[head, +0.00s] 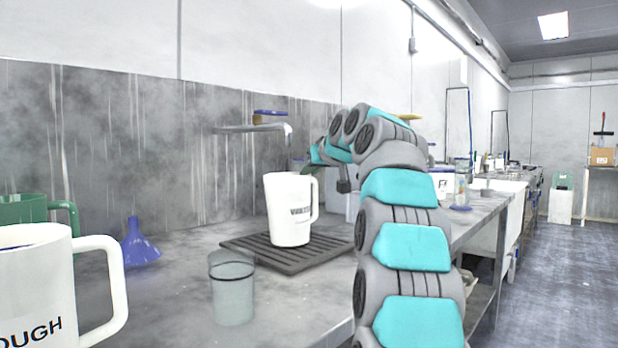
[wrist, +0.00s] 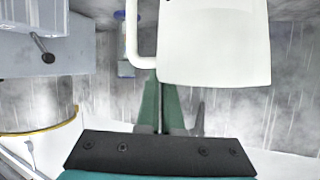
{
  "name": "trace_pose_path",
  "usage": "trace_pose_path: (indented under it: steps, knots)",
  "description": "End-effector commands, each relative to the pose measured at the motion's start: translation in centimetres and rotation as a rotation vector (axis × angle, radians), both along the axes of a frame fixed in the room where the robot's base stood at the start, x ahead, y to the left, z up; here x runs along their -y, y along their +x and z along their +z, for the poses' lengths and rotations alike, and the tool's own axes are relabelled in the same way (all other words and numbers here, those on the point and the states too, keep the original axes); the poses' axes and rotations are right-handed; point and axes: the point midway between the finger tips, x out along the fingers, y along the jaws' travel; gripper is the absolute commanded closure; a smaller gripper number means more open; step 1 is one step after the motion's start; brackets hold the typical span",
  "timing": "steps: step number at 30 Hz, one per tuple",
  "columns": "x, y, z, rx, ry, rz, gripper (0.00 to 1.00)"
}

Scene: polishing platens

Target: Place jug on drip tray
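The white jug (head: 289,212), with dark lettering and a handle on its right, is upright over the dark slatted drip tray (head: 262,255). Its base appears to rest on the slats. In the wrist view the jug (wrist: 213,42) shows upside down, with its handle at left. My gripper's green fingers (wrist: 160,88) are close together with a thin gap. They meet the jug at its rim beside the handle, and appear shut on it; the tip of one finger is hidden by the jug.
A clear cup (head: 232,290) stands in front of the tray. A blue funnel (head: 139,245), a green mug (head: 30,209) and a large white mug (head: 35,285) are at left. A metal spout (head: 255,129) reaches out behind the jug. The counter between funnel and tray is clear.

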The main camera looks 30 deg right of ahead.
Motion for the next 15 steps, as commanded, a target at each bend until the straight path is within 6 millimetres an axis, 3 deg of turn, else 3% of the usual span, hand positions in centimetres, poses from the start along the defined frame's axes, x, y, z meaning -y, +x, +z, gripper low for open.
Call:
trace_pose_path:
  steps: [12, 15]
  knots:
    - [-0.03, -0.08, -0.41, 0.002, -0.001, -0.001, 1.00]
    - [-0.02, -0.06, -0.46, 0.001, -0.002, 0.000, 0.86]
